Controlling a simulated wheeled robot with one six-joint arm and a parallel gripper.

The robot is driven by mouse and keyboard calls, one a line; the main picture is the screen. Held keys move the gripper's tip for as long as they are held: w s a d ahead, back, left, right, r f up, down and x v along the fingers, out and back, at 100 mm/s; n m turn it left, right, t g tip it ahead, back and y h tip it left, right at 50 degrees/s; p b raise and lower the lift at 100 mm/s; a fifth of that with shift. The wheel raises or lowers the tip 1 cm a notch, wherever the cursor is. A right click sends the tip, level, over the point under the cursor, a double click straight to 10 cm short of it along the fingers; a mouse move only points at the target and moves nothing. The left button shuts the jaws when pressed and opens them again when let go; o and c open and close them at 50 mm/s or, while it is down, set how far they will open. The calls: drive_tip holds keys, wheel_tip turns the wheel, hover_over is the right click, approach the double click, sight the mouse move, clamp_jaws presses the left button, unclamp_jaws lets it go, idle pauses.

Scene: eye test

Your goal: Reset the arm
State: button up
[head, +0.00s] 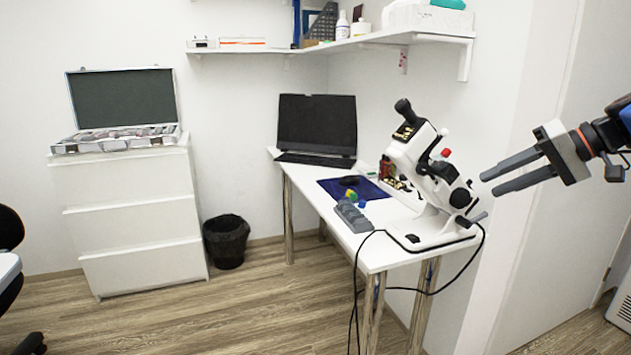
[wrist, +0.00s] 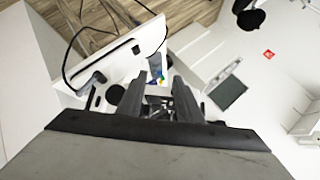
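My gripper (head: 488,183) is raised at the right side of the head view, its two grey fingers pointing left toward the white microscope (head: 422,170). A gap shows between the fingers and nothing is held in it. The fingertips appear close to the microscope's right side in the picture; I cannot tell whether they touch. In the wrist view my gripper (wrist: 164,72) also shows two dark fingers apart, with the desk behind them.
The microscope stands on a white desk (head: 335,213) with a laptop (head: 317,125), a blue mat (head: 371,190) and a grey rack (head: 352,216). A wall shelf (head: 425,38) hangs above. A drawer cabinet (head: 135,220), an open case (head: 122,98) and a black bin (head: 226,240) stand left. Floor between is clear.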

drive_tip(key=s+a+f+g+h, duration=0.2)
drive_tip(key=s+a+f+h, duration=0.2)
drive_tip(key=s+a+f, duration=0.7)
drive_tip(key=s+f+n+h, duration=0.1)
drive_tip(key=s+f+h, duration=0.3)
drive_tip(key=s+f, duration=0.8)
wheel_tip(320, 180, down, 3)
drive_tip(key=shift+d+r+t, duration=0.2)
drive_tip(key=shift+d+t, duration=0.05)
drive_tip(key=shift+t, duration=0.05)
